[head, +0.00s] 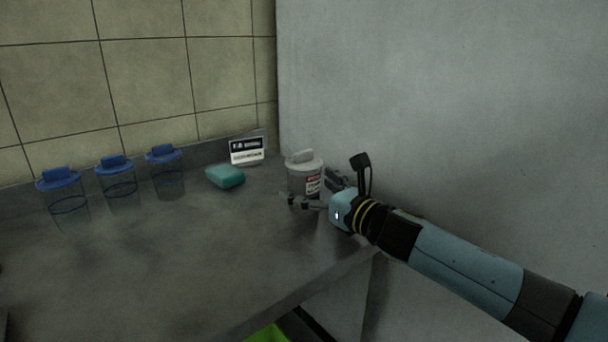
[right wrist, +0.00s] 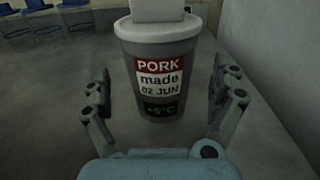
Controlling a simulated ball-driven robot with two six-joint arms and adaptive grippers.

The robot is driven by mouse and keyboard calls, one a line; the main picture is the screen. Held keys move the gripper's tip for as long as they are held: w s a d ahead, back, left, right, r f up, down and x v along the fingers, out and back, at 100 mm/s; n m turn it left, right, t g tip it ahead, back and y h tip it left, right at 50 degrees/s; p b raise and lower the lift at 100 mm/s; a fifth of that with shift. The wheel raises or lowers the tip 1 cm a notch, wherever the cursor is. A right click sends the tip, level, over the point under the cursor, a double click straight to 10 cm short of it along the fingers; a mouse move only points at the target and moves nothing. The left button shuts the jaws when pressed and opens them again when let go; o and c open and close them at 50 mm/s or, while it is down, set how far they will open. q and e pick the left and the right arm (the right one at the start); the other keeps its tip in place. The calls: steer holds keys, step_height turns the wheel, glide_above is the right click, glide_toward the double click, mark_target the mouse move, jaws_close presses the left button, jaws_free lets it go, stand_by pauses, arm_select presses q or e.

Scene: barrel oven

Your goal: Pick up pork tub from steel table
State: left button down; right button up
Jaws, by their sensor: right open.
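The pork tub (head: 304,176) is a grey cup-shaped tub with a pale lid, standing upright near the back right of the steel table (head: 150,270). In the right wrist view the tub (right wrist: 165,75) faces me with a label reading PORK, made 02 JUN, +5°C. My right gripper (head: 318,193) is open at the tub. In the right wrist view its two fingers (right wrist: 160,95) stand to the left and right of the tub, with gaps visible on both sides. The left gripper is in neither view.
Several clear containers with blue lids, one of them here (head: 116,178), stand along the back left. A grey wall (head: 440,100) rises close on the right. The table's front middle is clear.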

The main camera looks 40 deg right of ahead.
steer(key=shift+w+a, duration=0.1)
steer(key=shift+w, duration=1.05)
steer(key=c, duration=1.8)
